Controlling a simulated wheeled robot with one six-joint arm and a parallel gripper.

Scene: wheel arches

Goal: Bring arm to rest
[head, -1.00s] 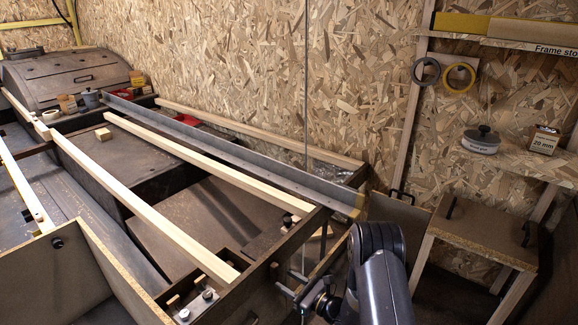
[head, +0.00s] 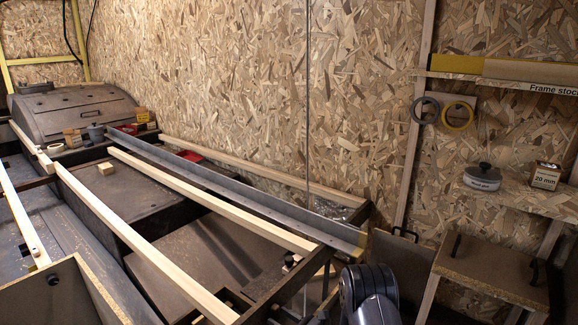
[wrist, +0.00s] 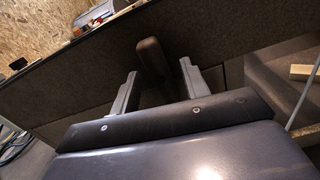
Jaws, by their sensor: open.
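My gripper (wrist: 158,88) shows in the wrist view with its two fingers apart and nothing between them. Beyond the fingers is a dark panel (wrist: 85,88) with a dark rounded block or handle (wrist: 151,58) on it; I cannot tell how far off it is. In the head view my arm's dark upper joint rises at the bottom, right of centre. The gripper itself is out of the head view.
Long pale wood strips (head: 150,255) and a grey metal angle bar (head: 260,200) lie across a dark frame at left and centre. Chipboard walls close the back.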

